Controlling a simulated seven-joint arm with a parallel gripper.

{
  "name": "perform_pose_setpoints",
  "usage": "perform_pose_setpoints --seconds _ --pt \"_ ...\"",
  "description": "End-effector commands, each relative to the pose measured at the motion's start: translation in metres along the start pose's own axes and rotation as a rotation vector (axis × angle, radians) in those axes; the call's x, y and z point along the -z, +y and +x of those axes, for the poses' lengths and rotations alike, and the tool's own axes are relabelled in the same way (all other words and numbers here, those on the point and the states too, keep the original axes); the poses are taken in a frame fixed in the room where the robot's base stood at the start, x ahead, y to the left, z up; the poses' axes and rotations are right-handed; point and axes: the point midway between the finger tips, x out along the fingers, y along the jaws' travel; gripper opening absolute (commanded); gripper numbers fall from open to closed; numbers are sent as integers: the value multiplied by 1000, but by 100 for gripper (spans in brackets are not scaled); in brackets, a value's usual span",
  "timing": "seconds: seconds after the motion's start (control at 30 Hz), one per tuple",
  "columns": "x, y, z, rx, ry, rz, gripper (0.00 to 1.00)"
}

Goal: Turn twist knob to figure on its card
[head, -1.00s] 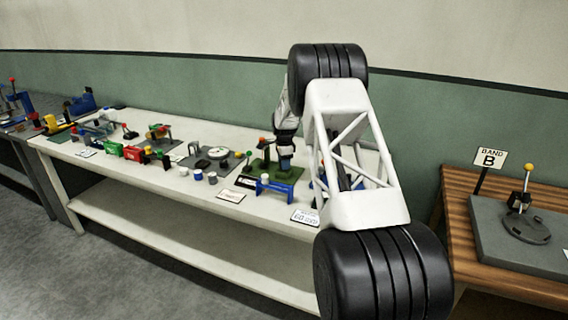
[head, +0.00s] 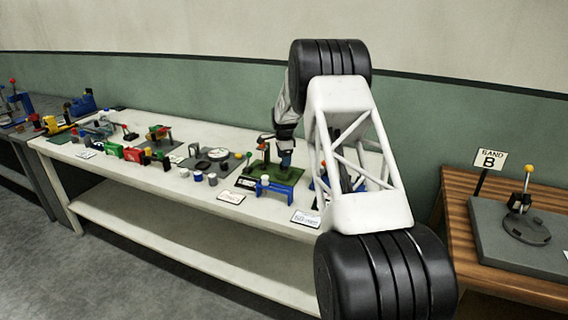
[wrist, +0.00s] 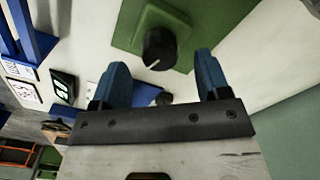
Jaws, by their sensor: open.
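The twist knob (wrist: 157,48) is a round black knob with a white pointer line. In the wrist view it stands on a green plate (wrist: 180,18), just beyond and between my blue fingertips. My gripper (wrist: 158,68) is open, with nothing between its fingers, and I see no finger touching the knob. In the head view my gripper (head: 286,158) is over the green plate (head: 262,171) on the white table, and I cannot make out the knob there. A black card with white marks (wrist: 63,87) and a white card (wrist: 22,92) show at left in the wrist view; their figures are unreadable.
A blue stand (head: 279,189) is in front of the green plate. White cards (head: 232,198) lie along the front edge of the white table (head: 120,173). Several small fixtures and cups crowd the table to the left.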

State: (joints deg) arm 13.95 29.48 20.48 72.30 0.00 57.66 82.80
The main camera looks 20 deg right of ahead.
Motion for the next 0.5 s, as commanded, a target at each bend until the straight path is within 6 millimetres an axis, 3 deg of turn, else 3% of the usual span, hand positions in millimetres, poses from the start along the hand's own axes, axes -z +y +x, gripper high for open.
perform_pose_setpoints --seconds 0.3,0.5 --pt "0 0 -37 -2 0 0 69" --pt "0 0 -47 -1 0 0 69"
